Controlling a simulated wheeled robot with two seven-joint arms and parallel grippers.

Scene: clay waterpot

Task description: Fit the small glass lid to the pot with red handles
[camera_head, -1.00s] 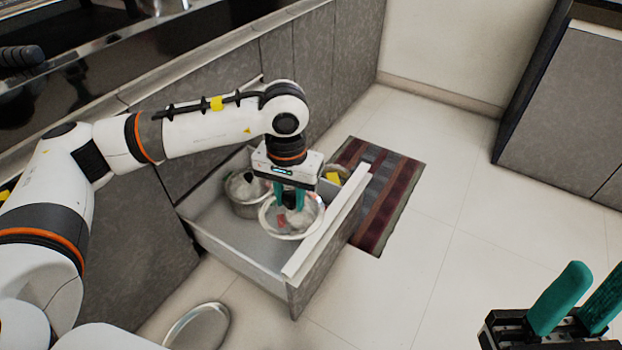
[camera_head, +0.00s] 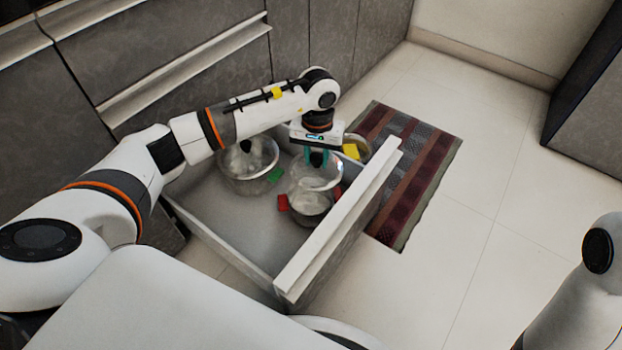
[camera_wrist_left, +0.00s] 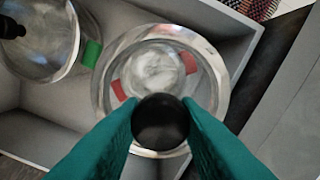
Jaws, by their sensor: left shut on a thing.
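My left gripper (camera_head: 317,157) points down into the open drawer, shut on the black knob (camera_wrist_left: 160,121) of the small glass lid (camera_head: 318,175). The lid is clear with a shiny rim. In the left wrist view the lid (camera_wrist_left: 214,100) overlaps the pot with red handles (camera_wrist_left: 190,62), whose red handles show through the glass. In the head view this pot (camera_head: 311,209) stands in the drawer just below the lid, which looks raised above it and set toward the back. The exact gap cannot be told. My right gripper is outside the frames.
A pot with green handles (camera_head: 248,180) stands to the left in the drawer (camera_head: 240,232), with a black-knobbed lid on it. A pot with a yellow handle (camera_head: 351,151) is behind the gripper. The white-topped drawer front (camera_head: 340,222) rises close on the right.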

